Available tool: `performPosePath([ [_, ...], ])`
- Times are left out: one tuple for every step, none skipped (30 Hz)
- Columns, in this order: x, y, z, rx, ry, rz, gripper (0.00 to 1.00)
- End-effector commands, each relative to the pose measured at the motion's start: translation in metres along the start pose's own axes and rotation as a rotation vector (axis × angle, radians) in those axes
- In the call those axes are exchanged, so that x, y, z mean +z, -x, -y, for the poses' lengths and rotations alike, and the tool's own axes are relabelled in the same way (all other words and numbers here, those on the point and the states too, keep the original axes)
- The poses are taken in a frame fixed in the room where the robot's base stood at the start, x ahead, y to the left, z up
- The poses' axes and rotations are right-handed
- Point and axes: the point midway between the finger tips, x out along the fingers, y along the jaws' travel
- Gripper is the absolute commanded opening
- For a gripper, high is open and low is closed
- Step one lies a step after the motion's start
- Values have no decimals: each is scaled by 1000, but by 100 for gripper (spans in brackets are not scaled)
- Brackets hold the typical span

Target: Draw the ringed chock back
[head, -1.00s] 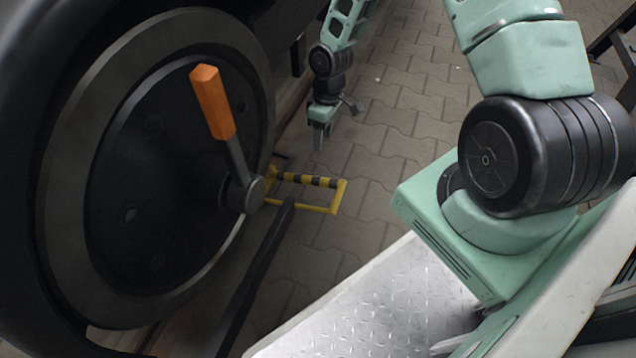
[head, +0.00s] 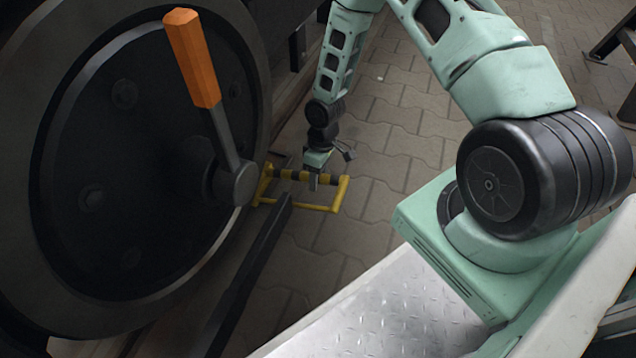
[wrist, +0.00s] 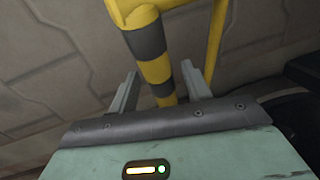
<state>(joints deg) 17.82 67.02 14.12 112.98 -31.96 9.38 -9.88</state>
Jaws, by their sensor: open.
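The ringed chock shows as a yellow frame (head: 322,208) on the paving beside the wheel, with a black-and-yellow banded bar along its far side. Its end toward the wheel is partly hidden. In the wrist view the banded bar (wrist: 155,70) runs between the two fingers, and a plain yellow bar (wrist: 215,40) lies to the right. My gripper (head: 313,184) is over the banded bar, pointing down. In the wrist view my gripper (wrist: 162,82) is open, with a finger on each side of the bar and gaps showing. I cannot tell whether the bar is fully between the fingertips.
A large dark wheel (head: 110,170) fills the left, with an orange-handled lever (head: 192,58) sticking up from it. A dark rail-like bar (head: 252,268) runs along the wheel toward the chock. Paving (head: 400,160) to the right of the chock is clear.

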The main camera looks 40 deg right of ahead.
Motion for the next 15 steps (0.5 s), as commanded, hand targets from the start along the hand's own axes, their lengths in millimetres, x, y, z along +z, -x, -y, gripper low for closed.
performPosePath([
  [0,-5,0,0,1,0,49],
  [0,-6,0,1,1,0,49],
  [0,-7,0,1,1,-1,49],
  [0,-8,0,1,1,-1,49],
  [0,-8,0,1,1,-1,49],
  [0,-8,0,1,1,-1,49],
  [0,-8,0,1,0,-1,49],
  [0,-8,0,1,0,-1,49],
  [0,-7,0,1,0,-1,49],
  [0,-7,0,1,0,-1,49],
  [0,-7,0,1,0,-1,49],
  [0,-7,0,1,0,-1,49],
  [0,-7,0,1,0,-1,40],
  [0,-7,0,1,0,-1,32],
  [0,-7,0,1,0,-1,21],
])
